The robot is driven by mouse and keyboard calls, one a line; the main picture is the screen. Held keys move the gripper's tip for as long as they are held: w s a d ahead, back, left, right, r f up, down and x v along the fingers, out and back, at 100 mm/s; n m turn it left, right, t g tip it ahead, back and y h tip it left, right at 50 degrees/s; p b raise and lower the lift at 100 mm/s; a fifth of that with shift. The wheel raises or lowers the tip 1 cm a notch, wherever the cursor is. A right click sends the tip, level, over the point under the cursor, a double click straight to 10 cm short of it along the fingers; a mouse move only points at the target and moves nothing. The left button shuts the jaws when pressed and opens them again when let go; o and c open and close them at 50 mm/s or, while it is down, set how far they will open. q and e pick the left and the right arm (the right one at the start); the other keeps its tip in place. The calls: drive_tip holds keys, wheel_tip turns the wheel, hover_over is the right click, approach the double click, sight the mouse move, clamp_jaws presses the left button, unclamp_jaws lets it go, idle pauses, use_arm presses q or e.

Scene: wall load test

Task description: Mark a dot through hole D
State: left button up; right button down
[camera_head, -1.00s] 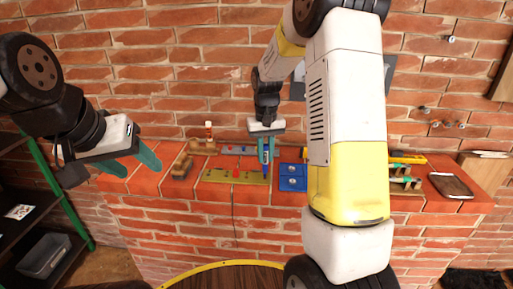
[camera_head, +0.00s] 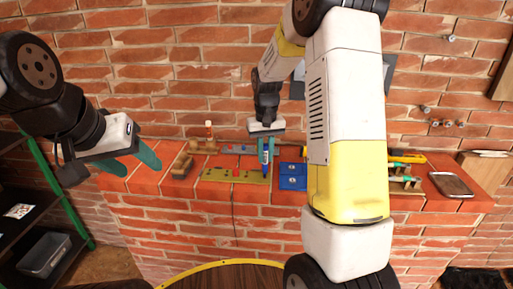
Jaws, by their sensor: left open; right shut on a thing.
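My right gripper (camera_head: 266,142) is shut on a blue marker (camera_head: 266,163). The marker points down, and its lower end is at the right end of an olive-yellow plate (camera_head: 220,174) on the brick ledge. The plate has small holes and a red piece near its middle. The hole letters are too small to read, so I cannot tell which hole is D or whether the tip touches the plate. My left gripper (camera_head: 133,165) is open and empty, left of the ledge's objects and well away from the plate.
A blue block with two round fittings (camera_head: 292,181) stands just right of the marker. Wooden pieces (camera_head: 182,164) lie left of the plate. The brick wall (camera_head: 200,90) rises behind; a shelf (camera_head: 35,240) stands at left.

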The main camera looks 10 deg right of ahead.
sight(265, 144)
drive_tip(key=shift+f, duration=0.45)
idle(1.0)
drive_tip(key=shift+r, duration=3.05)
